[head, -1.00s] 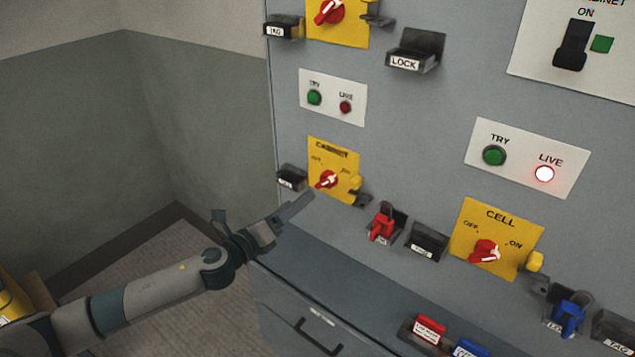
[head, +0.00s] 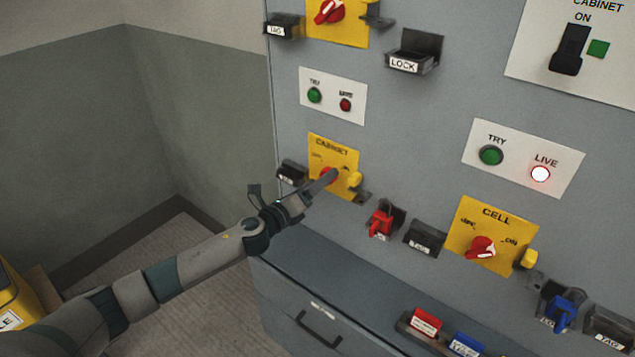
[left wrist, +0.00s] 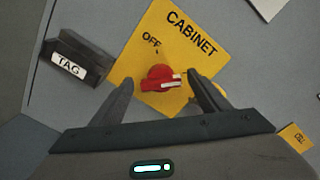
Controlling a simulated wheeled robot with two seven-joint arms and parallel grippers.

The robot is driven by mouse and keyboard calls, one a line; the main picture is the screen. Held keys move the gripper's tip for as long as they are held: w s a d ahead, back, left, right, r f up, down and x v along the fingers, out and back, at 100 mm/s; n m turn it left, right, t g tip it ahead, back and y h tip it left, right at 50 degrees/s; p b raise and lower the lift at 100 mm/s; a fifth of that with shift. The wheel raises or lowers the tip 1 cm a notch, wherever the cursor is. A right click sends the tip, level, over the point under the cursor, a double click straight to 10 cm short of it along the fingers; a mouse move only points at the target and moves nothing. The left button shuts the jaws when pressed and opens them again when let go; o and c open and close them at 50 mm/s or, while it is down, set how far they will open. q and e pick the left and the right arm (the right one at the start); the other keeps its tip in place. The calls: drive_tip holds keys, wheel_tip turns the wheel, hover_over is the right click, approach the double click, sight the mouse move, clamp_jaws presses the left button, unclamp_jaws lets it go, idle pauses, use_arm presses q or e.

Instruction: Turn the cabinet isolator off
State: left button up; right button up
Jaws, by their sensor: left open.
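The cabinet isolator is a yellow plate (head: 346,152) marked CABINET, low on the left of the grey panel, with a red rotary knob (left wrist: 161,79). In the left wrist view the knob's white-marked end points right, away from the OFF label at its upper left. My left gripper (head: 330,178) is in front of the plate and partly hides the knob in the head view. In the left wrist view my left gripper (left wrist: 165,88) is open, one finger on each side of the knob. I cannot tell whether either finger touches it. My right gripper is not in view.
A black TAG holder (left wrist: 75,58) sits just left of the plate. A red padlock (head: 380,222) hangs to its lower right. A CELL isolator (head: 495,225) is further right. A grey ledge (head: 300,262) juts out below.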

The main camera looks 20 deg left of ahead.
use_arm(q)
drive_tip(key=c, duration=1)
drive_tip(key=shift+c, duration=0.2)
drive_tip(key=shift+n, duration=0.3)
drive_tip(key=n+p, duration=0.1)
drive_tip(key=n, duration=0.4)
drive_tip(key=n+p, duration=0.1)
drive_tip(key=n, duration=0.5)
drive_tip(key=n+p, duration=0.1)
drive_tip(key=n, duration=0.5)
drive_tip(key=shift+f, duration=0.35)
drive_tip(key=shift+n, duration=0.3)
drive_tip(key=o, duration=1)
drive_tip(key=shift+o, duration=0.2)
